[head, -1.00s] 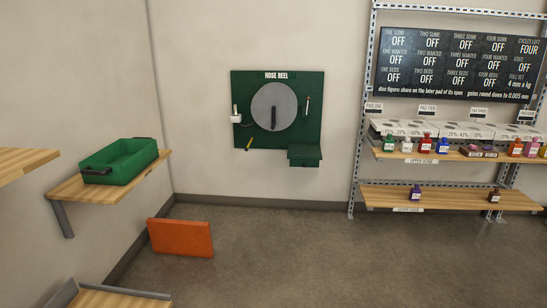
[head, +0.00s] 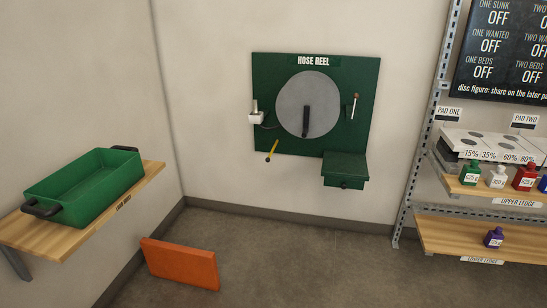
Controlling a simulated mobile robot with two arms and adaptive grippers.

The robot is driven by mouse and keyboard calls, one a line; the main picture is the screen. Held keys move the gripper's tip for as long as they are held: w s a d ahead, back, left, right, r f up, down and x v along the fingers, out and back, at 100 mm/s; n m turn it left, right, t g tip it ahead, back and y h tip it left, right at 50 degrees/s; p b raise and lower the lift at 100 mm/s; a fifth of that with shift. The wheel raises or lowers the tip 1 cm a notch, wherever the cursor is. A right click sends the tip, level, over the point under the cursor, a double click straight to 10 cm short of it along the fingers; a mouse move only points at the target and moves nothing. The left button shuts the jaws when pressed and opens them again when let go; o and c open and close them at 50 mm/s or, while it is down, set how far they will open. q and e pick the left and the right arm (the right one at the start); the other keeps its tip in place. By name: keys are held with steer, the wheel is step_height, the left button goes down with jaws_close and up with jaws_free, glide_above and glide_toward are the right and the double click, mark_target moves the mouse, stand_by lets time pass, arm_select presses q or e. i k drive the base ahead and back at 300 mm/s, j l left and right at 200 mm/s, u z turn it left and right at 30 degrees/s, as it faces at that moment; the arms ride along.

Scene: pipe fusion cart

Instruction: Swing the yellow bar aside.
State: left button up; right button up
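The yellow bar (head: 271,151) is a short, thin piece at the lower left of the green hose reel board (head: 345,75) on the back wall. It slants, with its upper end to the right and a dark lower end. It sits below and left of the round grey disc (head: 292,105), which has a dark upright handle (head: 306,121). I cannot tell how the bar is fixed to the board. Neither of my grippers is in view.
A green drawer box (head: 345,170) juts out below the board. A green tray (head: 85,187) stands on a wooden shelf (head: 145,180) at left. An orange panel (head: 180,264) stands on the floor. Shelving with bottles (head: 494,238) is at right. The floor (head: 310,245) before the board looks clear.

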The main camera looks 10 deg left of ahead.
mark_target(268, 159)
steer(key=i+l+u, duration=0.1)
steer(key=i+u, duration=0.2)
steer(key=i, duration=0.2)
steer(key=i+l+u, duration=0.15)
steer(key=i, duration=0.4)
steer(key=i+l+u, duration=0.2)
steer(key=i, duration=0.35)
steer(key=i+l+u, duration=0.15)
steer(key=i+l, duration=0.15)
steer(key=i, duration=0.25)
steer(key=i+l+u, duration=0.15)
steer(key=i+l, duration=0.25)
steer(key=i, duration=0.15)
